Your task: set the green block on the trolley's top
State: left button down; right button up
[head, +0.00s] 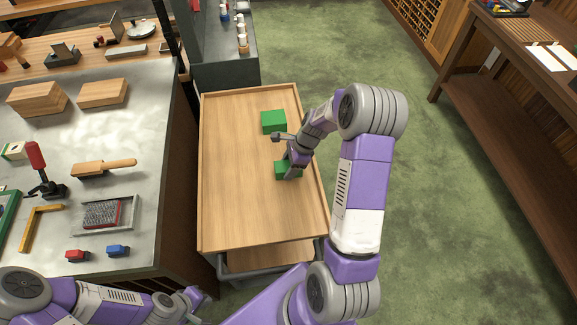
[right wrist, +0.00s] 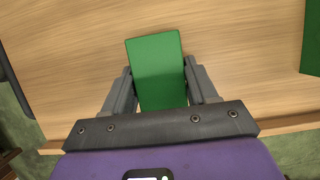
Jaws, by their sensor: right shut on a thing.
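The trolley (head: 228,170) has a light wooden top with a low rim. My right gripper (head: 288,168) is over the trolley's top, shut on a green block (head: 280,168). In the right wrist view the green block (right wrist: 158,72) sits between the two fingers (right wrist: 160,90), with wood behind it. I cannot tell whether it touches the top. A second green block (head: 273,121) lies on the trolley's top farther back; its edge shows at the right of the right wrist view (right wrist: 312,45). My left gripper (head: 195,296) is low at the bottom left, away from the trolley's top; its fingers are unclear.
A metal-topped bench (head: 150,130) with wooden blocks, a brush and small tools stands left of the trolley. A grey cabinet (head: 225,75) with small items stands behind it. A dark wooden table (head: 520,40) is at the right. Most of the trolley's left half is clear.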

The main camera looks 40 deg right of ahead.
jog(key=o, duration=1.1)
jog(key=shift+r, duration=0.2)
jog(key=p+v, duration=0.2)
jog(key=v, duration=0.9)
jog(key=shift+d+r+p, duration=0.2)
jog(key=shift+r+p, duration=0.15)
